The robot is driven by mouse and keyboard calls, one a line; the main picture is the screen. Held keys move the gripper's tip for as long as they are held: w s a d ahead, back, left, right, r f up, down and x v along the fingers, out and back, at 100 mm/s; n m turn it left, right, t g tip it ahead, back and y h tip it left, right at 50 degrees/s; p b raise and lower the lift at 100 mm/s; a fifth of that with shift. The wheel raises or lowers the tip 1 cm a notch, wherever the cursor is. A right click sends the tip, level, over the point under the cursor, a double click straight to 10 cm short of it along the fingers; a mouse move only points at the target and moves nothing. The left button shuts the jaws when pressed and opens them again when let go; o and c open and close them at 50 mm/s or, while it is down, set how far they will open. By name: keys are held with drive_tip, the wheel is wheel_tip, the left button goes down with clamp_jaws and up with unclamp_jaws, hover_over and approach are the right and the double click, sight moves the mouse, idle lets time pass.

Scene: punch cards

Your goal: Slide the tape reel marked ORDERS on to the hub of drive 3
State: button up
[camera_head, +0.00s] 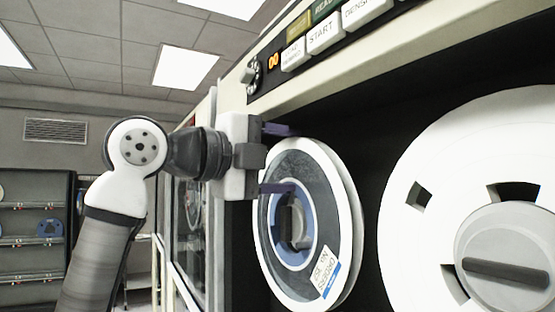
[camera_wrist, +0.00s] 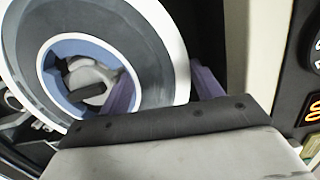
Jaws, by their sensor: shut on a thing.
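The tape reel (camera_head: 340,200) has white rims, dark tape and a blue centre ring. Its white label (camera_head: 329,272) reads ORDERS. My gripper (camera_head: 279,159) is shut on the reel's upper side, one purple finger outside the rim and the other at the blue ring. The wrist view shows the same two fingers (camera_wrist: 163,90) across the reel (camera_wrist: 165,50). A grey hub (camera_head: 293,222) with a dark bar shows through the reel's opening, also in the wrist view (camera_wrist: 92,82). I cannot tell whether the reel is around the hub or still in front of it.
A large white reel (camera_head: 410,235) sits on a grey hub (camera_head: 515,255) at the right. A panel above has a START button (camera_head: 325,34), a knob (camera_head: 250,74) and an orange display (camera_head: 273,61). Another cabinet with glass (camera_head: 188,225) stands behind my arm. Shelves (camera_head: 35,240) are far left.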

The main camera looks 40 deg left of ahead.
drive_tip(key=shift+x, duration=1.05)
drive_tip(key=o, duration=1.5)
drive_tip(key=shift+d, duration=0.15)
drive_tip(key=shift+c, duration=1.1)
drive_tip(key=a+p+v, duration=0.1)
drive_tip(key=v, duration=0.9)
drive_tip(key=shift+w, duration=0.15)
